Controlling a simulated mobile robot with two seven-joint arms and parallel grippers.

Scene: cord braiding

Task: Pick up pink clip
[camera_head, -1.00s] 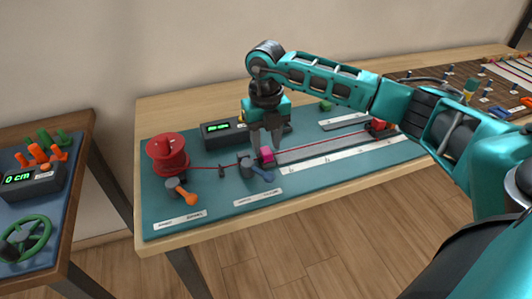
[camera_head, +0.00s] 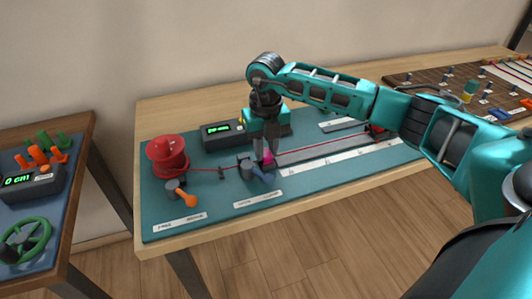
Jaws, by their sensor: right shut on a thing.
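The pink clip (camera_head: 268,158) is on the teal work mat (camera_head: 210,185), beside a grey post and a blue lever, along the line of the red cord (camera_head: 320,142). My right gripper (camera_head: 263,151) points down over it and is shut on it; the fingers hide part of the clip. Whether the clip is lifted off the mat cannot be told. My left gripper is not in view.
A red spool (camera_head: 167,155) stands at the mat's left, with an orange-handled lever (camera_head: 187,197) in front. A black box with a green display (camera_head: 216,133) stands behind. A side table at left holds a green wheel (camera_head: 26,240). The front of the mat is mostly clear.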

